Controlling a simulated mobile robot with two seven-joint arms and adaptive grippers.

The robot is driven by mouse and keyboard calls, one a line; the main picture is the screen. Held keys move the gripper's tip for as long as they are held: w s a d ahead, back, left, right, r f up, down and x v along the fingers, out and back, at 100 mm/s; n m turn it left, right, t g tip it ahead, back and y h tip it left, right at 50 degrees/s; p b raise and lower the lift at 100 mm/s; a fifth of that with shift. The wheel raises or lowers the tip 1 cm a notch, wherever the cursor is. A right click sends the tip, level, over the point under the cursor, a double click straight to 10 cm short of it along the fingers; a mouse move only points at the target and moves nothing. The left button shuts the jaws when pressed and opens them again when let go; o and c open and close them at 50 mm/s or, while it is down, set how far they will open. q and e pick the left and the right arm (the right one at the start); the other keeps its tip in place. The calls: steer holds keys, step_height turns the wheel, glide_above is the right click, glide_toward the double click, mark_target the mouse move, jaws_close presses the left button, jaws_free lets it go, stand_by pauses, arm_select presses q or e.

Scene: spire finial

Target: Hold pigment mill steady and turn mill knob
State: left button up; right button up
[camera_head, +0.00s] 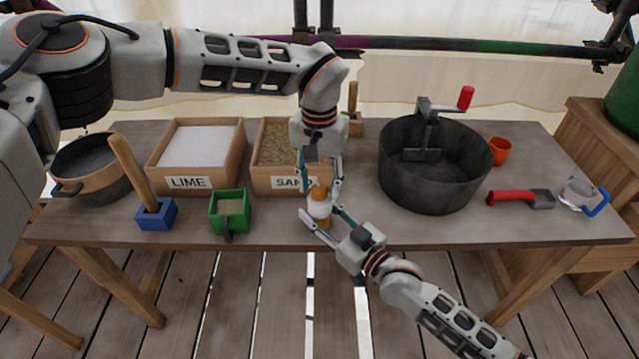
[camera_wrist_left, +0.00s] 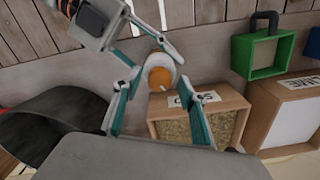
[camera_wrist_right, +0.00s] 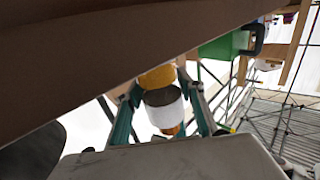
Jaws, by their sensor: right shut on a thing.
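The pigment mill (camera_head: 319,210) stands upright near the table's front edge, with a white body and orange lower part. Its orange knob (camera_head: 319,192) is on top and also shows in the left wrist view (camera_wrist_left: 159,77). My right gripper (camera_head: 322,218) reaches in from the front right and is shut on the mill's body; the white body shows between its fingers in the right wrist view (camera_wrist_right: 164,108). My left gripper (camera_head: 321,188) points down from above, its fingers apart on either side of the knob. Whether they touch it I cannot tell.
The sand box (camera_head: 262,180) stands just behind the mill, with the lime box (camera_head: 195,182) further left. A green box (camera_head: 230,222) is left of the mill. A large dark pot (camera_head: 430,185) with a crank stands to the right. The table front (camera_head: 280,230) is clear.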

mark_target(320, 188)
arm_select(q)
step_height(320, 188, up, 12)
stand_by(0.8)
